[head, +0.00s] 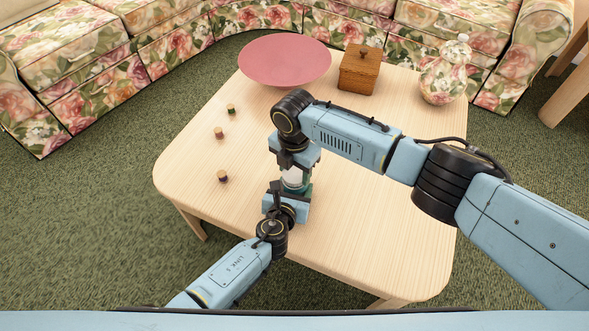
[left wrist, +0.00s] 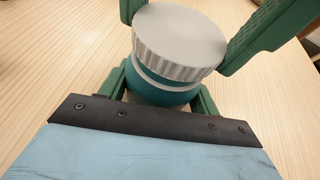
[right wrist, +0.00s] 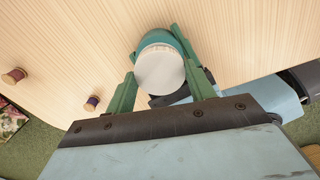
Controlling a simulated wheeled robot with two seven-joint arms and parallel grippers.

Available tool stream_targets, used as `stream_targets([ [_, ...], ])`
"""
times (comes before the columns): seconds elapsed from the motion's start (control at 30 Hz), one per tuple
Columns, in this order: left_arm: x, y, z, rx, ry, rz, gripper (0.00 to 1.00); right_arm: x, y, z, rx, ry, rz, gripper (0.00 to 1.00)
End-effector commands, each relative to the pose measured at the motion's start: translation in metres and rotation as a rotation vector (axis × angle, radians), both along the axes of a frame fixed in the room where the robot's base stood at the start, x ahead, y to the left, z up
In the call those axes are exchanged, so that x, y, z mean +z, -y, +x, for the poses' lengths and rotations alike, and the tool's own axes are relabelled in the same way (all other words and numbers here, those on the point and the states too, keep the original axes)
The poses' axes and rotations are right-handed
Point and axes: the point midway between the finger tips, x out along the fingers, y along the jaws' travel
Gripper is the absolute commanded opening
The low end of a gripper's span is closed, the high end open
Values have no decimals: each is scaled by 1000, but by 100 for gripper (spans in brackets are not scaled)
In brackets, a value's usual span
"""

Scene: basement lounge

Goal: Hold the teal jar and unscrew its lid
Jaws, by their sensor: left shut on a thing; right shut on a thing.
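The teal jar (left wrist: 155,90) stands upright on the table, its body teal and its wide ribbed lid (left wrist: 178,42) pale grey. In the head view the lid (head: 293,178) shows only partly between my two grippers. My left gripper (head: 290,192) comes in low from the front and is shut on the jar's body. My right gripper (head: 294,170) comes down from above and is shut on the lid, with a green finger on either side of it. In the right wrist view the lid (right wrist: 160,69) sits between those fingers. The lid looks seated on the jar.
The pale wooden table (head: 375,255) also holds a pink bowl (head: 284,60), a wooden box (head: 360,70) and a floral jar (head: 444,75) at the back. Three small spools (head: 231,108) (head: 219,132) (head: 222,176) stand at the left. A floral sofa (head: 160,40) lies behind.

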Motion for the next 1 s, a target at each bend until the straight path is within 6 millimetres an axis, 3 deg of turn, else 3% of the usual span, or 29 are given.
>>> stream_targets([
  [0.4,-1,0,-1,0,-1,0,0,15,0,0,0,1,-1,26],
  [0.77,-1,0,-1,-1,-1,-1,0,17,0,0,0,1,-1,26],
  [1.0,-1,0,-1,-1,-1,-1,0,43,0,0,1,2,1,26],
])
